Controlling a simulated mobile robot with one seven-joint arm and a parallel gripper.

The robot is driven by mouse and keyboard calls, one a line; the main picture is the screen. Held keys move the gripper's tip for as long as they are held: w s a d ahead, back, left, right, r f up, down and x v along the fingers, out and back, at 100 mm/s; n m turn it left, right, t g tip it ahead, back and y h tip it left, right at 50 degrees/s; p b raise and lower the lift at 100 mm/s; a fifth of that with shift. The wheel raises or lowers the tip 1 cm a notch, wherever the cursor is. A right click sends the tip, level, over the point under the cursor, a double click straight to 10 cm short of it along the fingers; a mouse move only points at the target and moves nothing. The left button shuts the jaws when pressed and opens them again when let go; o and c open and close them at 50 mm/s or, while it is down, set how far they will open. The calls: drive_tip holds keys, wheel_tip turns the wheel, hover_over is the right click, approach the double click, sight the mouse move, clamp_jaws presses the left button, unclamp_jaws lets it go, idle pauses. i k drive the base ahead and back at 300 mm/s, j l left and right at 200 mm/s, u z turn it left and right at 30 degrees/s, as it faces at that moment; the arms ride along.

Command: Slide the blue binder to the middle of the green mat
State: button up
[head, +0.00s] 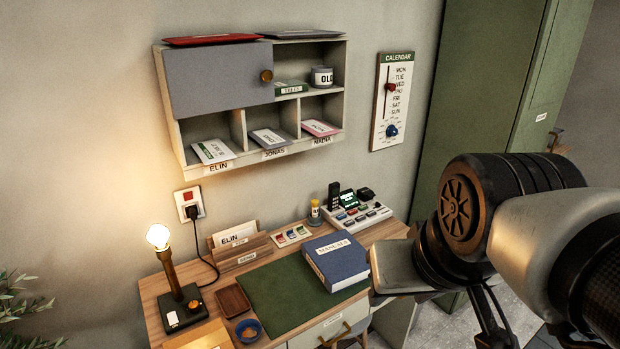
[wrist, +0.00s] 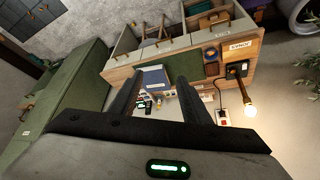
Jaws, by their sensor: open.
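The blue binder (head: 340,264), with a white label reading MANUALS, lies flat on the right part of the green mat (head: 280,298). Its right side is at about the mat's right edge, and most of the mat to its left is bare. In the wrist view, which is turned round, the binder (wrist: 155,77) lies left of the bare mat (wrist: 184,66). My gripper (wrist: 160,92) is open and empty, its two dark fingers wide apart. It is away from the binder and not touching it. In the head view my arm fills the right side, and the fingertips are not clear.
A wall shelf (head: 190,135) hangs above.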

sight(338, 258)
drive_tip(key=i+l+u, duration=0.35)
drive_tip(key=l, duration=0.3)
drive_tip(key=i+l+u, duration=0.15)
drive_tip(key=l, duration=0.25)
drive_tip(key=i+l+u, duration=0.15)
drive_tip(key=i+l, duration=0.15)
drive_tip(key=i+l+u, duration=0.2)
drive_tip(key=l, duration=0.3)
drive_tip(key=l+u, duration=0.15)
drive_tip(key=l, duration=0.25)
